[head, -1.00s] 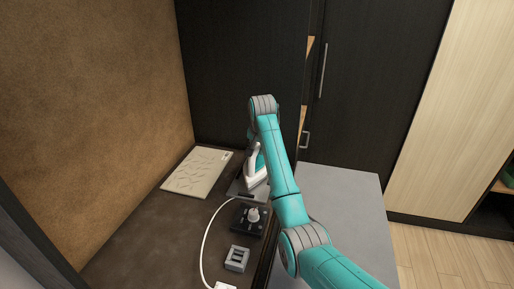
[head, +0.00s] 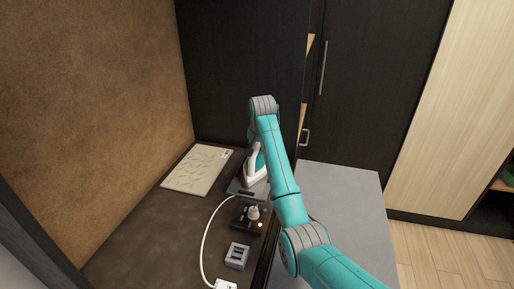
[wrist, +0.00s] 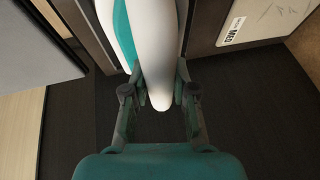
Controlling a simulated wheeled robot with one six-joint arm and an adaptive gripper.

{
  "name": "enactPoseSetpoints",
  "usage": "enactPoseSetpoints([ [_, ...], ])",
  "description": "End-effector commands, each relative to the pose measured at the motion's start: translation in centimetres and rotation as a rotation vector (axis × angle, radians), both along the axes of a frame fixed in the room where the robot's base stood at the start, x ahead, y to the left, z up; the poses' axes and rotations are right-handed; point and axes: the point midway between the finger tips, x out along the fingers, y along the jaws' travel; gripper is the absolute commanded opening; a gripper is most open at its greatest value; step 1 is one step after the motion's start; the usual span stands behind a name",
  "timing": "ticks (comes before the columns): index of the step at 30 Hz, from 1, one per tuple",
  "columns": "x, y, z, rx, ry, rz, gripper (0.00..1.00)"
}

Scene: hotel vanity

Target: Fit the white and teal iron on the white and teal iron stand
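The white and teal iron (head: 252,166) is at the far end of the dark counter, partly hidden behind my arm. It stands tilted up on or just over a dark grey plate (head: 240,188), which looks like its stand; I cannot tell whether it is fully seated. In the wrist view, the iron's white handle (wrist: 160,60) lies between the two fingers of my gripper (wrist: 159,75). The fingertips appear to press on both its sides. The gripper itself is hidden in the head view.
A black box (head: 240,222) with a white plug and a small lit lamp stands in front of the plate. A grey block (head: 237,256) and a white cable (head: 204,240) lie nearer. A beige board (head: 198,170) lies at the back left. A grey surface (head: 345,205) is right.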

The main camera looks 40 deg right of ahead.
Motion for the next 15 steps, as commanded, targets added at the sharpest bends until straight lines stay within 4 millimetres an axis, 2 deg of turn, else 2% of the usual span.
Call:
enactPoseSetpoints([
  [1,0.05,-0.02,0.10,-0.002,-0.003,0.000,0.36],
  [3,0.03,-0.01,0.06,-0.001,-0.002,0.000,0.54],
  [4,0.02,-0.01,0.05,-0.001,-0.002,0.000,0.56],
  [11,-0.08,0.03,-0.29,0.002,0.005,0.000,0.56],
  [15,-0.21,0.10,0.25,0.001,0.002,0.000,0.56],
])
